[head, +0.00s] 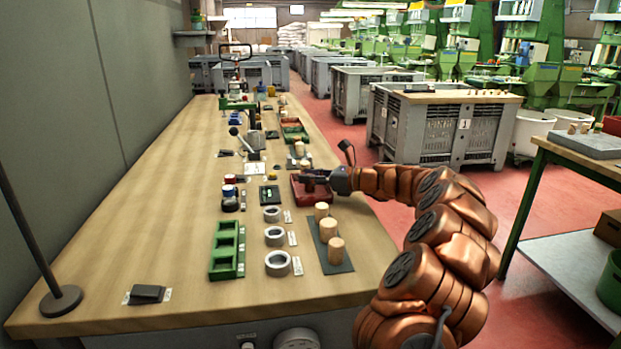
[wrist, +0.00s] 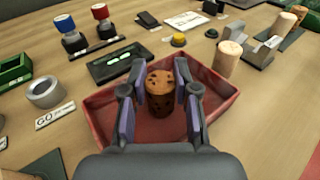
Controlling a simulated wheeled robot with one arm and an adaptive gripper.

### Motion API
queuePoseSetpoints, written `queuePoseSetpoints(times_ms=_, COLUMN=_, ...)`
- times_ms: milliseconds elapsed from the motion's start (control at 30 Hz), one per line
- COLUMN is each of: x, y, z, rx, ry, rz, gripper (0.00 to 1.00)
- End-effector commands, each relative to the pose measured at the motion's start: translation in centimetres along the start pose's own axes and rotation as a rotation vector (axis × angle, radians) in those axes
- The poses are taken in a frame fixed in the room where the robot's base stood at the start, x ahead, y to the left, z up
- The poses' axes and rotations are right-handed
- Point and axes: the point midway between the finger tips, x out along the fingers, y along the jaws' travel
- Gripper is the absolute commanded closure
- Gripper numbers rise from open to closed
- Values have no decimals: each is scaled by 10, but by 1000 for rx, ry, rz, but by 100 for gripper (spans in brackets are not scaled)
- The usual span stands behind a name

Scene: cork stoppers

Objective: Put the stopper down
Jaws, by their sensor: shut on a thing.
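My gripper (wrist: 161,100) is shut on a cork stopper (wrist: 160,88) with dark pits on its top. In the wrist view the stopper is upright between the two fingers, over the red tray (wrist: 222,113). I cannot tell whether its base touches the tray floor. In the head view my gripper (head: 316,176) is at the red tray (head: 299,196) on the wooden table, and the held stopper is hard to make out there.
A pale stopper (wrist: 227,59) stands just behind the tray. Several pale stoppers stand on a dark mat (head: 341,266) nearer the front. Grey rings (head: 277,263) and a green tray (head: 226,262) lie to the left. The table's front left is mostly clear.

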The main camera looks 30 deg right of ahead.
Motion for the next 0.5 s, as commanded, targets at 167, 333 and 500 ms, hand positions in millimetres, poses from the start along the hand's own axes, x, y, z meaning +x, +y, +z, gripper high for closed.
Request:
queuePoseSetpoints(times_ms=167, x=0, y=0, z=-2, rx=1, ry=0, rz=0, gripper=83)
queuePoseSetpoints(times_ms=333, x=0, y=0, z=-3, rx=1, ry=0, rz=0, gripper=57)
queuePoseSetpoints(times_ms=500, x=0, y=0, z=-3, rx=1, ry=0, rz=0, gripper=45)
